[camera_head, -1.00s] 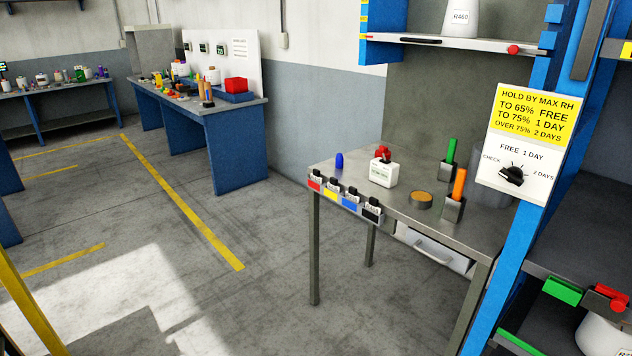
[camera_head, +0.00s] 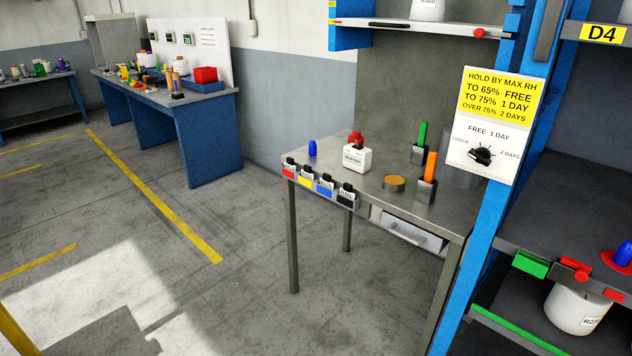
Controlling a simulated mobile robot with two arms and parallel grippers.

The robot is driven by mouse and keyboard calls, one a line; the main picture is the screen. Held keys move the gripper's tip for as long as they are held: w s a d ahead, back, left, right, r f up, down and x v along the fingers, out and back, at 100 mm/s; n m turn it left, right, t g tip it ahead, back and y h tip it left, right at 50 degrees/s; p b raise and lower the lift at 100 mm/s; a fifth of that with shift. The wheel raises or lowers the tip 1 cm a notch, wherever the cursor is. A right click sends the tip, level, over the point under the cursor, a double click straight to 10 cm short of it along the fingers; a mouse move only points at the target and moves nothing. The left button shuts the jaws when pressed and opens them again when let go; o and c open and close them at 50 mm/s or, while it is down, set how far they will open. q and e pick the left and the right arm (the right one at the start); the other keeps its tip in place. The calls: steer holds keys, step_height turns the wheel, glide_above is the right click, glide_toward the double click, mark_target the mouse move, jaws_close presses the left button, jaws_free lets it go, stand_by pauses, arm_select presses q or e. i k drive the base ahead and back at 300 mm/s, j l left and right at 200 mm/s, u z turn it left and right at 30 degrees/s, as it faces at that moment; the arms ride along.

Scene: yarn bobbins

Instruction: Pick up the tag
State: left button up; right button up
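Several tags hang in a row along the front left edge of the metal table (camera_head: 368,190). They are a red tag (camera_head: 289,173), a yellow tag (camera_head: 306,183), a blue tag (camera_head: 324,190) and a black tag (camera_head: 346,201). Each has a dark clip and a pale label on top, with writing too small to read. Neither of my grippers is in view.
On the table are a white box with a red top (camera_head: 357,157), a blue cap-shaped piece (camera_head: 312,149), an orange disc (camera_head: 395,183) and green and orange sticks in holders. A blue rack post (camera_head: 499,190) stands at right. Open floor (camera_head: 220,300) lies left of the table.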

mark_target(325, 180)
steer(key=z, duration=1.35)
steer(key=u, duration=1.25)
steer(key=i+j+z, duration=0.1)
steer(key=i, duration=0.7)
